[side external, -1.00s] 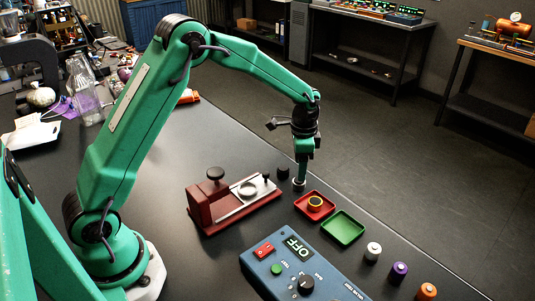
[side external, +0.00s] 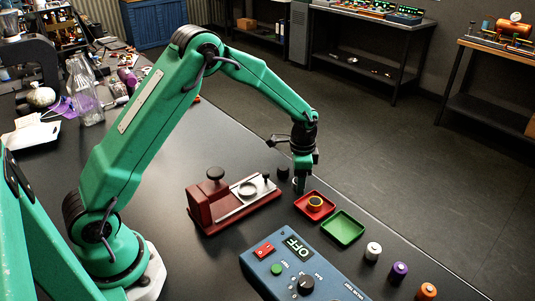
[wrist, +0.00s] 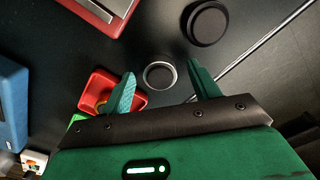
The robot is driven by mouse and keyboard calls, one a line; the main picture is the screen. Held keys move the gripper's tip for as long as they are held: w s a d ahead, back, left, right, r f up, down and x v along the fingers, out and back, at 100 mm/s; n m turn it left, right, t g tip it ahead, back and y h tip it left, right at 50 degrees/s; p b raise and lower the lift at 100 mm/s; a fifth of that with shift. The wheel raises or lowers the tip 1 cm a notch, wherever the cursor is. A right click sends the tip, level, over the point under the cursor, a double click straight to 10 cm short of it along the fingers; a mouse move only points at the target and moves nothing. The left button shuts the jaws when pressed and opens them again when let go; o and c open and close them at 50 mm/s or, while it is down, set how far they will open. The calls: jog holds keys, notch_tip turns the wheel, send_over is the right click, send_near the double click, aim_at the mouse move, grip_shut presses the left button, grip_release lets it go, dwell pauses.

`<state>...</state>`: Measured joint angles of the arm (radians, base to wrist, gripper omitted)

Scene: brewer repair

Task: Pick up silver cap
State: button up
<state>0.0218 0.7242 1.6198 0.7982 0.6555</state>
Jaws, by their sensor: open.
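The silver cap (wrist: 160,75) shows in the wrist view as a round piece with a bright silver rim and a dark middle, lying on the black table. My gripper (wrist: 161,82) is open, with one green finger on each side of the cap in the picture. I cannot tell whether the fingers touch it. In the side view my gripper (side external: 301,184) points down close to the table, just left of the red tray. There the cap (side external: 295,181) is mostly hidden by the fingers.
A black round piece (side external: 283,171) stands close behind the gripper. The red tray (side external: 328,209) holds a ringed part, beside an empty green tray (side external: 343,229). A red fixture (side external: 203,208) stands left, a blue control box (side external: 258,262) in front. Several small cylinders (side external: 399,271) stand right.

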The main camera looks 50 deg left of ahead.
jog(key=c, duration=1.1)
jog(key=shift+r, duration=0.15)
jog(key=shift+w+r, duration=0.1)
jog(key=shift+r, duration=0.45)
jog(key=r, duration=0.3)
jog(key=shift+s+d+r, duration=0.1)
jog(key=shift+s+d, duration=0.1)
jog(key=shift+d, duration=0.1)
jog(key=s+d+r, duration=0.2)
jog(key=d, duration=0.1)
jog(key=s+d+r, duration=0.2)
jog(key=d, duration=0.1)
jog(key=s+d+r, duration=0.2)
jog(key=d, duration=0.1)
jog(key=shift+d+r, duration=0.15)
jog(key=shift+r, duration=0.1)
